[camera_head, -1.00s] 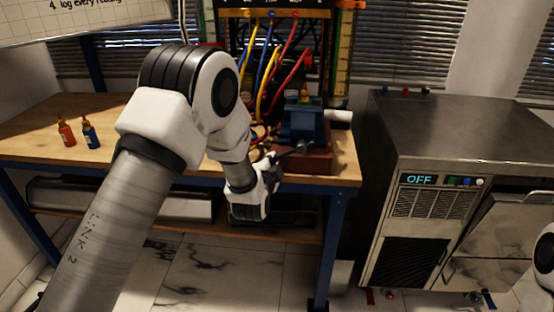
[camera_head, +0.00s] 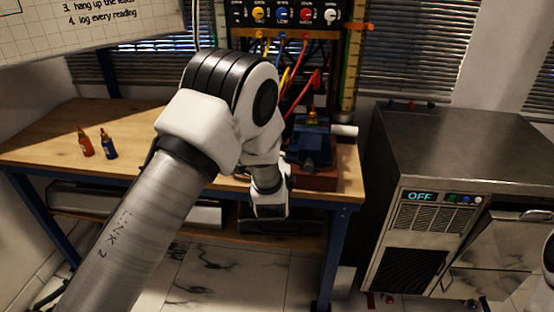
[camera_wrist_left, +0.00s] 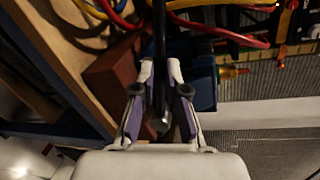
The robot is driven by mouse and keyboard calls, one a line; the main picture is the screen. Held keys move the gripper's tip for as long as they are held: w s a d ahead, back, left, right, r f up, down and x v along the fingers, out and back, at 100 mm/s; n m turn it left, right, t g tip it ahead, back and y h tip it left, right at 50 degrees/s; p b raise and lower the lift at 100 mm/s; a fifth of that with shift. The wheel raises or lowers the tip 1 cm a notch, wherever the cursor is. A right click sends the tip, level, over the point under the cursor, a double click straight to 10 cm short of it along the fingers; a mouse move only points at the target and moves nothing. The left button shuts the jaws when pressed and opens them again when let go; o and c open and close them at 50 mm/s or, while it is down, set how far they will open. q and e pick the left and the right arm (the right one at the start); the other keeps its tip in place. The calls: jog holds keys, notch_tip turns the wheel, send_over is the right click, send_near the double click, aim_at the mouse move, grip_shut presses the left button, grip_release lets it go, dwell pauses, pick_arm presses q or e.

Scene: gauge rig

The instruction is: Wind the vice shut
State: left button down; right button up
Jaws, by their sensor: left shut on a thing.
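The blue vice (camera_head: 312,145) stands on a red-brown block (camera_head: 320,181) at the bench's right end. In the left wrist view, part of the blue vice (camera_wrist_left: 203,85) and the block (camera_wrist_left: 110,68) show beside the fingers. My left gripper (camera_wrist_left: 160,80) is shut on the dark handle bar (camera_wrist_left: 161,45), which runs between its two fingers and ends in a rounded tip. In the head view my arm and wrist hide the fingers and the bar. The vice's jaw gap cannot be made out.
Coloured leads (camera_head: 290,75) hang from the panel (camera_head: 284,14) behind the vice. A metal cabinet (camera_head: 470,145) reading OFF stands to the right, across a gap.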

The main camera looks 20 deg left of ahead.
pick_arm(q)
jog(key=shift+s+d+m, duration=0.15)
jog(key=shift+m, duration=0.15)
jog(key=c, duration=1.5)
grip_release()
jog(key=shift+o, duration=1.4)
jog(key=shift+s+d+r, duration=0.1)
jog(key=shift+d+r, duration=0.1)
jog(key=shift+r, duration=0.15)
jog(key=v, duration=0.7)
jog(key=shift+s, duration=0.3)
jog(key=shift+d, duration=0.1)
jog(key=shift+c, duration=0.4)
